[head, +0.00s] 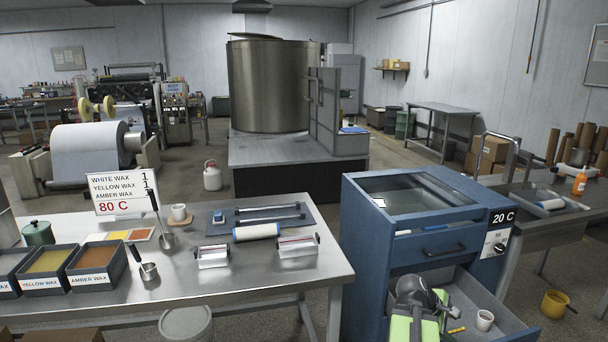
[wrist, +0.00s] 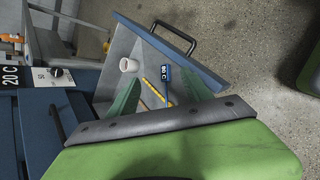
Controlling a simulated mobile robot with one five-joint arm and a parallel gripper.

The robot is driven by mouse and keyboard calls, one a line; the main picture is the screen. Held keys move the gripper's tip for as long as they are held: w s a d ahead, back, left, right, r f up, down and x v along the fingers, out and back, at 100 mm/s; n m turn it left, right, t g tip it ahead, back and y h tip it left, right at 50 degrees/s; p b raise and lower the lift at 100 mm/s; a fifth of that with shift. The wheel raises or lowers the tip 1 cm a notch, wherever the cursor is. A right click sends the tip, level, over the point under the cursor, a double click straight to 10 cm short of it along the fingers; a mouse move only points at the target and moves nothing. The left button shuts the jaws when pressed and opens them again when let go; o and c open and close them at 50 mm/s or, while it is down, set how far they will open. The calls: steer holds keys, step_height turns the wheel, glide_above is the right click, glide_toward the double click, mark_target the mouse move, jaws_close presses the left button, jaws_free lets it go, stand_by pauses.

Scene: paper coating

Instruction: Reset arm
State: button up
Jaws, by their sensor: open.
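My gripper (wrist: 158,97) shows in the wrist view with its two green fingers spread apart and nothing between them. It points toward the open lower drawer (head: 507,318) of the blue cabinet. The drawer (wrist: 184,52) holds a white cup (head: 485,320), a yellow stick and a small blue block marked 80 C (wrist: 166,73). The cup (wrist: 129,65) stands apart from the fingers. In the head view my arm is at the bottom, in front of the drawer, and hides part of its inside; the fingertips are hard to make out there.
The blue cabinet (head: 408,232) has a dial marked 20 C. A steel table (head: 225,270) with wax trays, rollers and a sign stands left. Speckled floor (wrist: 255,40) is free beyond the drawer.

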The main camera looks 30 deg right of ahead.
steer(key=w+a+f+n+t+y+b, duration=0.1)
steer(key=w+a+f+n+t+b, duration=0.2)
steer(key=w+a, duration=0.8)
steer(key=w+a+f+t+y+b, duration=0.15)
steer(key=w+a+f, duration=0.35)
steer(key=w+a, duration=0.6)
steer(key=s+a+f+m+g+y+b, duration=0.1)
steer(key=a+f+m+y+b, duration=0.2)
steer(key=a, duration=1.2)
steer(key=s+a+f+m+g+y+b, duration=0.1)
steer(key=a+f+m+y, duration=0.25)
steer(key=a, duration=1.25)
step_height(320, 180, up, 20)
steer(key=m+p, duration=0.2)
steer(key=p, duration=1.9)
steer(key=shift+r+h, duration=0.2)
steer(key=shift+h, duration=0.2)
steer(key=shift+f, duration=0.15)
steer(key=shift+c, duration=0.5)
